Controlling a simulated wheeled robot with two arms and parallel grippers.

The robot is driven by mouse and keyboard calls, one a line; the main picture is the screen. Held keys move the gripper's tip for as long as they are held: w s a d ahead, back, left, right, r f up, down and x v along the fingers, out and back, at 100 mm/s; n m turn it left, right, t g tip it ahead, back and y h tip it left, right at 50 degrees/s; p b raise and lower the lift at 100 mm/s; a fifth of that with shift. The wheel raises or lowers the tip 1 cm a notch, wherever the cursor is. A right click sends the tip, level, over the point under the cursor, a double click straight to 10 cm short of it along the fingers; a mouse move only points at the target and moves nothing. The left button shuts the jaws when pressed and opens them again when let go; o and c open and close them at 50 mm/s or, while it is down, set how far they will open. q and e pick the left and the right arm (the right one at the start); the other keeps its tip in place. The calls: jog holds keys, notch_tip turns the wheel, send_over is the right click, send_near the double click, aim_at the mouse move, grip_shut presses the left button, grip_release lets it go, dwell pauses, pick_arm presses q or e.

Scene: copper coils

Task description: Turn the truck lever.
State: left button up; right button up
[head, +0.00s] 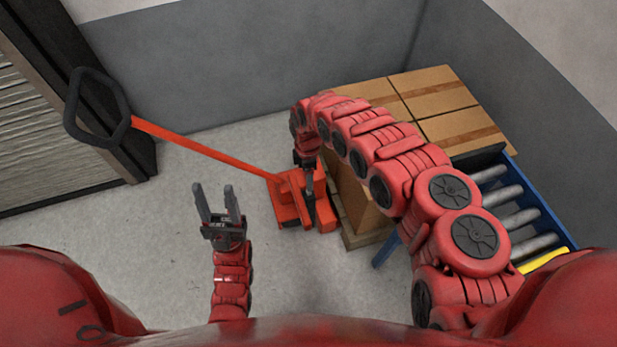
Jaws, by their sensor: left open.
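The orange pallet truck (290,212) stands on the floor near the middle of the head view. Its orange shaft (195,152) slants up left to a black loop handle (72,118). I cannot make out a separate lever on the handle. My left gripper (214,190) is open and empty, fingers pointing up in the picture, below the shaft and apart from it. My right arm arches over from the right, and my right gripper (310,195) points down over the truck's body. Whether it touches the truck or is open I cannot tell.
Cardboard boxes (435,92) are stacked on a wooden pallet (362,238) right of the truck, partly hidden by my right arm. A blue-framed roller conveyor (505,195) is at the right. A shutter door (50,150) is at the left. The floor around my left gripper is clear.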

jog(key=shift+f, duration=0.8)
grip_shut()
dwell(1.0)
